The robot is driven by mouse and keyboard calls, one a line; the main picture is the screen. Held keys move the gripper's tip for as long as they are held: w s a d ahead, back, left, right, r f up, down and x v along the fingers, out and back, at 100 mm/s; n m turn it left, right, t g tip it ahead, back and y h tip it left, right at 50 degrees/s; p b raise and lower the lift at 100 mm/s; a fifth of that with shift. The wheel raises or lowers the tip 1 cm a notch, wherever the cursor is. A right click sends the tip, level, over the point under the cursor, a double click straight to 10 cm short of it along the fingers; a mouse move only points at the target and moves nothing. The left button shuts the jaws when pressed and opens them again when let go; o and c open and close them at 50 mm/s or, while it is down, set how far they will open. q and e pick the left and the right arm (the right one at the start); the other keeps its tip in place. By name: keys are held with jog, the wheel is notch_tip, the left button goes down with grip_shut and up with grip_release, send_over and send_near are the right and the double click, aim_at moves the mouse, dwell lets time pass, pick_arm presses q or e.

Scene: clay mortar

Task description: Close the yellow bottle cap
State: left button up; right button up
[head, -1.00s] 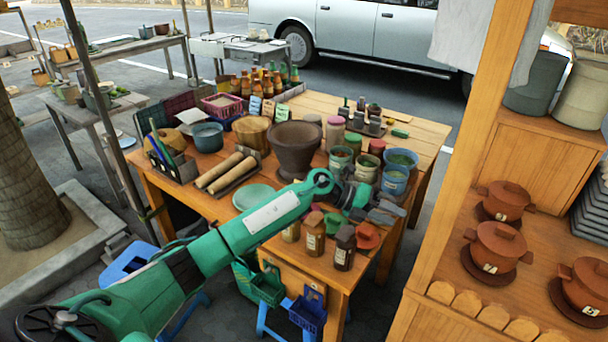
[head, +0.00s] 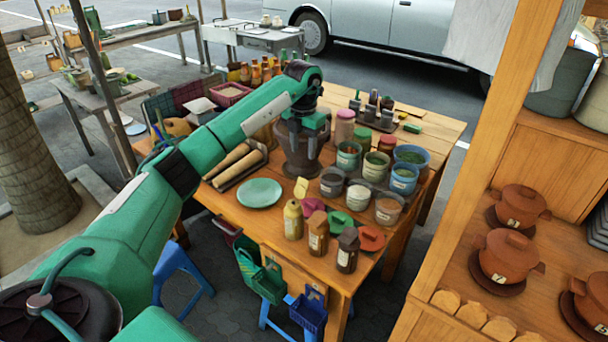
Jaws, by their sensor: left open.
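The yellow bottle (head: 293,222) stands upright at the table's front edge, left of two brown bottles. A small yellow cap (head: 301,188) shows just behind and above its top; I cannot tell whether it touches the bottle. My left gripper (head: 303,140) points down over the dark mortar (head: 300,160), behind and apart from the yellow bottle and cap. It is open, and I see nothing held in it. My right gripper is not in view.
Pink (head: 312,205), green (head: 340,221) and orange (head: 371,238) lids lie near the brown bottles (head: 318,236). Several open jars (head: 358,195) stand behind them. A pale green plate (head: 260,193) lies to the left. A wooden stall (head: 470,225) with clay pots stands at right.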

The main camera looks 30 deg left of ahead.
aim_at(303, 179)
pick_arm(q)
notch_tip(303, 179, down, 10)
jog(key=shift+f+p, duration=0.25)
jog(key=shift+p, duration=0.95)
grip_shut()
